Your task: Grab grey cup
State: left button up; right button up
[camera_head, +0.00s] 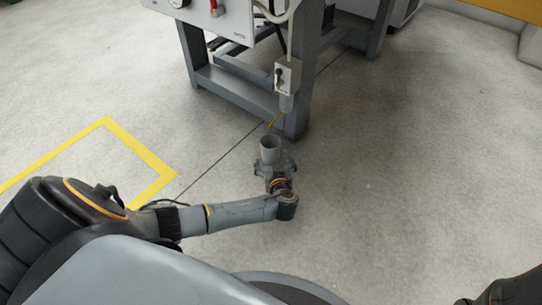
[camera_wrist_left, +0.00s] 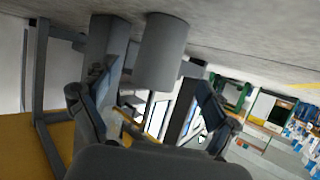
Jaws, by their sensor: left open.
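The grey cup (camera_head: 270,153) is a plain, upright cylinder with its open mouth up in the head view. My left gripper (camera_head: 274,167) is at its near side, with its fingers spread to either side of the cup's lower part. In the left wrist view, the picture is upside down, and the cup (camera_wrist_left: 162,52) shows as a grey cylinder between and beyond the two open fingers (camera_wrist_left: 155,80). I see no finger clearly touching it. My right gripper is not in view.
A grey machine frame (camera_head: 235,88) stands just behind the cup, with a small switch box (camera_head: 287,76) on its post. Yellow floor lines (camera_head: 140,150) lie to the left. The concrete floor (camera_head: 420,150) to the right is clear.

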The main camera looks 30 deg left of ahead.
aim_at(272, 154)
pick_arm(q)
jog(key=shift+w+a+f, duration=0.2)
jog(key=shift+w+a, duration=0.2)
jog(key=shift+w, duration=0.05)
jog(key=b+x, duration=0.4)
jog(key=shift+r, duration=0.2)
jog(key=shift+w+a+b, duration=0.4)
jog(key=shift+w, duration=0.05)
jog(key=c, duration=1.4)
jog(key=shift+o, duration=0.2)
jog(key=shift+r, duration=0.15)
